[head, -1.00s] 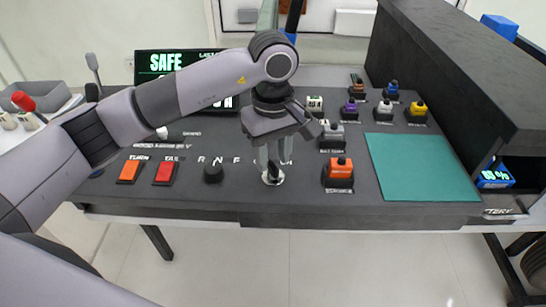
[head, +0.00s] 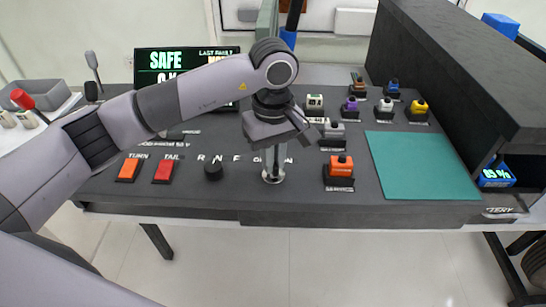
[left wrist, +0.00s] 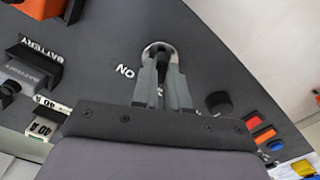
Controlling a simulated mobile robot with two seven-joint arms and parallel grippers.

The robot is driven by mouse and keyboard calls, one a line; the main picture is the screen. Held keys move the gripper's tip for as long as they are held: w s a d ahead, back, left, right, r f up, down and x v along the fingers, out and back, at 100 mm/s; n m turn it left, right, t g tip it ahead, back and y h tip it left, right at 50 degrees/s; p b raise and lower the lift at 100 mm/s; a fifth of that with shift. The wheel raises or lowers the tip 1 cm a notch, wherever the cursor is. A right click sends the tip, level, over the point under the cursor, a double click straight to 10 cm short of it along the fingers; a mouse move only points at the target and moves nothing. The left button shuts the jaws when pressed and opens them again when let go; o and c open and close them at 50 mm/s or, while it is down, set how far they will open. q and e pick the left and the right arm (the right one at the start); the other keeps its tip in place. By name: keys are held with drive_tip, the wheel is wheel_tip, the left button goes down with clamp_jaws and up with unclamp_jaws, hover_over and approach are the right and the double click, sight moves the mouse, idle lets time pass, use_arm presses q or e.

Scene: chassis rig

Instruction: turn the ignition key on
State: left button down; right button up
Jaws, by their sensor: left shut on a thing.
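The ignition lock is a round silver plate (head: 273,178) near the front edge of the dark console, also seen in the left wrist view (left wrist: 158,48). My left gripper (head: 273,170) points straight down over it, with its fingertips at the plate. It is shut on the dark ignition key (left wrist: 161,61), which shows between the fingers in the left wrist view. The fingers hide most of the key, so its exact angle cannot be told. The white ON label (left wrist: 124,71) lies beside the plate. My right gripper is not in view.
Orange TURN (head: 129,170) and red TAIL (head: 164,171) switches and a black knob (head: 213,171) lie left of the lock. An orange block (head: 340,167) stands to the right, with several coloured blocks behind it. A teal mat (head: 421,167) is bare. A display reads SAFE (head: 165,61).

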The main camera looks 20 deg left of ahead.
use_arm(q)
drive_tip(key=shift+f+m+b, duration=0.15)
drive_tip(key=shift+m+b, duration=0.75)
drive_tip(key=shift+b, duration=0.05)
drive_tip(key=shift+m+b, duration=0.65)
drive_tip(key=shift+m, duration=0.25)
drive_tip(key=shift+m+b, duration=0.3)
drive_tip(key=shift+m, duration=0.2)
drive_tip(key=m+b, duration=0.1)
drive_tip(key=m, duration=0.2)
drive_tip(key=shift+b, duration=0.3)
drive_tip(key=shift+d+r+m+b, duration=0.15)
drive_tip(key=shift+m+b, duration=0.35)
drive_tip(key=shift+m, duration=1.4)
drive_tip(key=shift+r, duration=0.1)
drive_tip(key=c, duration=1.1)
unclamp_jaws()
drive_tip(key=shift+c, duration=0.2)
